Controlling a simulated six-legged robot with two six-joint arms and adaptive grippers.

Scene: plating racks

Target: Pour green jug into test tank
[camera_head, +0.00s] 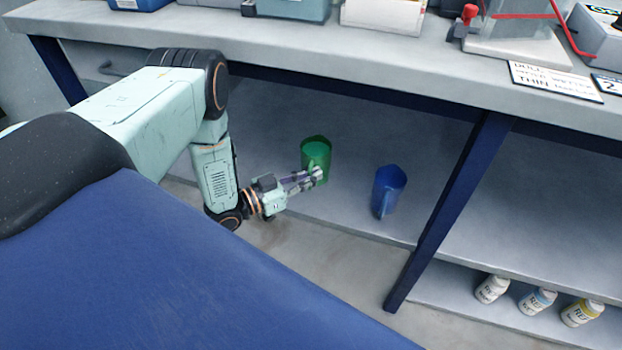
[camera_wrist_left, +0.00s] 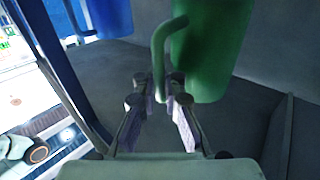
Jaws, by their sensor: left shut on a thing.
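The green jug (camera_head: 317,150) stands upright on the shelf under the bench in the head view. My left gripper (camera_head: 318,175) reaches it from the left and is shut on its handle. In the left wrist view, the green jug (camera_wrist_left: 212,50) fills the upper middle, and its handle (camera_wrist_left: 158,60) comes down between the fingers of my left gripper (camera_wrist_left: 160,90). I cannot tell whether the jug is clear of the shelf. The inside of the jug is too dark to read. My right gripper is not in view. I cannot make out the test tank for certain.
A blue jug (camera_head: 388,190) stands on the same shelf to the right. A blue bench leg (camera_head: 445,215) stands beyond it. The bench top (camera_head: 300,45) overhangs the shelf. Several bottles (camera_head: 537,302) stand lower right. A clear container (camera_head: 515,35) sits on the bench.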

